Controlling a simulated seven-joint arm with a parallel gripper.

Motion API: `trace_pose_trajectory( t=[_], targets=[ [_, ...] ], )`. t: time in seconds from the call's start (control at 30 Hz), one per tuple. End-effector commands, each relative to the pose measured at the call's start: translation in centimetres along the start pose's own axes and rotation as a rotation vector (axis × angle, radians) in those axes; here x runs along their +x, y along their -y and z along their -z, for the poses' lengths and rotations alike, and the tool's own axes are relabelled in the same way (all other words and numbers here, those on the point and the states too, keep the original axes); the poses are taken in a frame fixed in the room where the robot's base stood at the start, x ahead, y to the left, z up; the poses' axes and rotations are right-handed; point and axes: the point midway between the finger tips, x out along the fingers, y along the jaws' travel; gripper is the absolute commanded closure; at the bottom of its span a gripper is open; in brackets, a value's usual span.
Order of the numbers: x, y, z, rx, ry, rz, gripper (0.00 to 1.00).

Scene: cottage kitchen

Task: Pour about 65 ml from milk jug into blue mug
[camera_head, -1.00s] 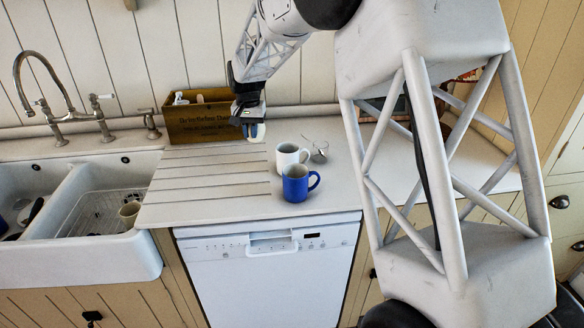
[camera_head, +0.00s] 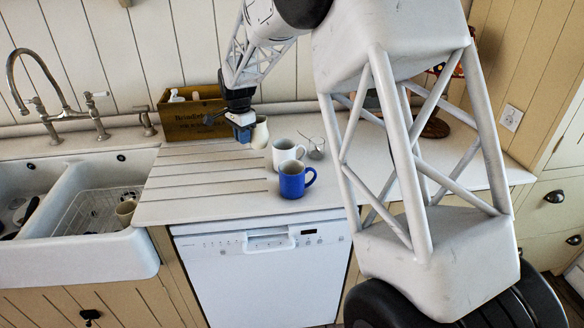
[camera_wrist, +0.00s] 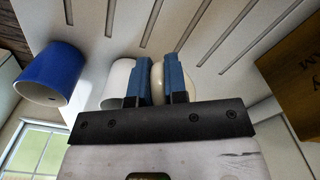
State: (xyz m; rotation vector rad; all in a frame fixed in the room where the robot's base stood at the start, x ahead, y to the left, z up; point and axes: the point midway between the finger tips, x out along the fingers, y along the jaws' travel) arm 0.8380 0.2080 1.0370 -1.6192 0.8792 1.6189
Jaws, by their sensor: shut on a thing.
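The blue mug (camera_head: 293,181) stands upright on the counter near its front edge, above the dishwasher; it also shows at the left of the wrist view (camera_wrist: 52,72). My gripper (camera_head: 246,133) is shut on the cream milk jug (camera_head: 260,133), behind and to the left of the mug. In the wrist view the blue fingers of my gripper (camera_wrist: 160,82) close on the jug's handle side, and the jug's round body (camera_wrist: 191,80) shows partly behind them. The jug looks about upright in the head view. Its contents are hidden.
A wooden crate (camera_head: 190,117) stands at the wall. The double sink (camera_head: 62,232) is at the left. The grooved drainer (camera_head: 200,178) is clear.

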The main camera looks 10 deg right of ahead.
Motion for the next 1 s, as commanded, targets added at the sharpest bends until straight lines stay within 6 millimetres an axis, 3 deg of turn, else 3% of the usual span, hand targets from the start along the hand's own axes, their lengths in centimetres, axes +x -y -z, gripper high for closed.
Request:
trace_pose_trajectory(
  t=[0.53,1.0],
  targets=[
    [1.7,0.7,-0.7,0.434,-0.001,0.001,1.0],
    [3.1,-0.4,-2.1,0.807,-0.001,0.0,1.0]
  ],
)
